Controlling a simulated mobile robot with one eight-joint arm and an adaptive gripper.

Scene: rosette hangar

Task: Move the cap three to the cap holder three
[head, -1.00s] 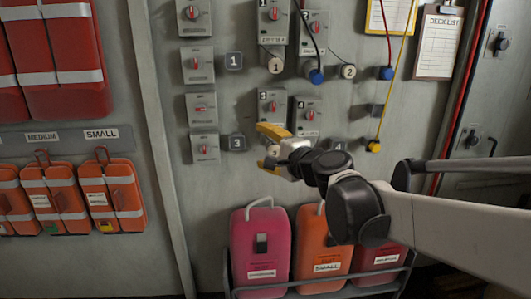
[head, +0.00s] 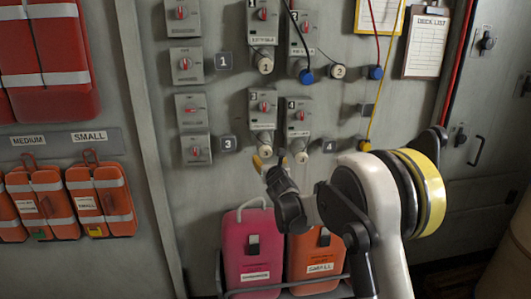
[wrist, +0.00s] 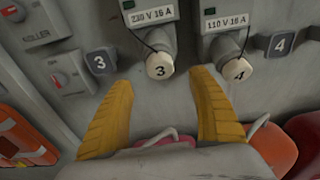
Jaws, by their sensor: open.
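Cap three (wrist: 160,67) is a round, cream-coloured cap marked 3. It sits at the lower end of the socket box marked 230 V 16 A (wrist: 149,14), with a dark cord looped beside it. It also shows in the head view (head: 265,150). Cap holder three (wrist: 101,61) is a dark square plate marked 3 on the wall, left of the cap; the head view shows it too (head: 228,143). My gripper (wrist: 161,80) is open, its yellow fingers spread to either side of cap three and slightly below it. No contact with the cap is visible.
Cap four (wrist: 237,70) hangs close to the right finger, under its own socket box, with holder four (wrist: 281,43) beyond. Switch boxes (head: 194,128) line the wall at left. Pink (head: 252,250) and orange (head: 318,255) cases stand in a rack below.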

